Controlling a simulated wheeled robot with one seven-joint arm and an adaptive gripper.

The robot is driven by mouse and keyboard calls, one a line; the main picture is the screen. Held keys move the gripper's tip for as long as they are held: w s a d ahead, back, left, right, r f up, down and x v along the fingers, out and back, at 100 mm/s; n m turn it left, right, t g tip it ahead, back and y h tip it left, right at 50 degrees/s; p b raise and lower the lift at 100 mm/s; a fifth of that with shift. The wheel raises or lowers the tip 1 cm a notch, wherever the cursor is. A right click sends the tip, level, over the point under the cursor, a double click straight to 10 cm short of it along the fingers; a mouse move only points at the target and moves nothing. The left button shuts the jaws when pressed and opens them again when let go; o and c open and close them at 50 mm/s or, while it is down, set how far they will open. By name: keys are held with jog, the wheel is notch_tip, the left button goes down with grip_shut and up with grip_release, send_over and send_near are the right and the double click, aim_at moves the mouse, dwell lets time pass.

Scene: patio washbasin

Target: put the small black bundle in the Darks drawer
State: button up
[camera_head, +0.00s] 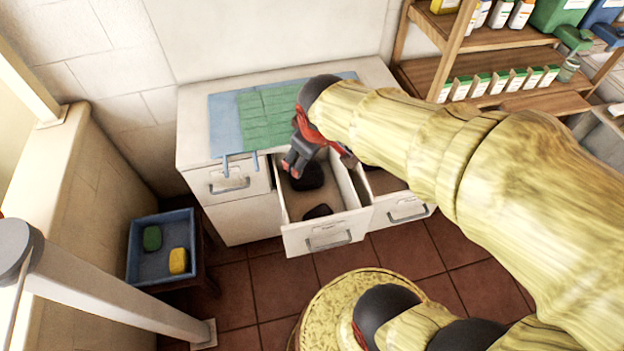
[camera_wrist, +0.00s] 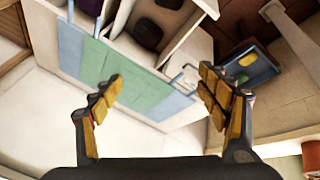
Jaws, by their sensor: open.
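Two black bundles lie in the open middle drawer (camera_head: 348,233). The larger bundle (camera_head: 307,177) is toward the back, and it shows in the wrist view (camera_wrist: 147,34). The small black bundle (camera_head: 318,211) is near the drawer's front and shows at the top edge of the wrist view (camera_wrist: 169,3). My gripper (camera_head: 318,164) is over the back part of this drawer, open. Its two fingers are spread with nothing between them in the wrist view (camera_wrist: 160,92). The right drawer (camera_head: 408,213) is also open, mostly hidden by my arm. The drawer labels are too small to read.
A blue and green cloth (camera_head: 228,123) lies on the white cabinet top. The left drawer (camera_head: 238,182) is shut. A blue tray (camera_head: 148,272) with a green and a yellow block stands at lower left. Wooden shelves (camera_head: 520,65) with bottles and boxes stand at right.

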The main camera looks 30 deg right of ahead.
jog(key=s+a+r+m+y, duration=0.1)
jog(key=s+a+r+m, duration=0.3)
jog(key=s, duration=0.7)
notch_tip(320, 180, up, 2)
jog(key=shift+s+a+r+t, duration=0.25)
jog(key=shift+a+t, duration=0.15)
jog(key=shift+a, duration=0.55)
jog(key=shift+f, duration=0.1)
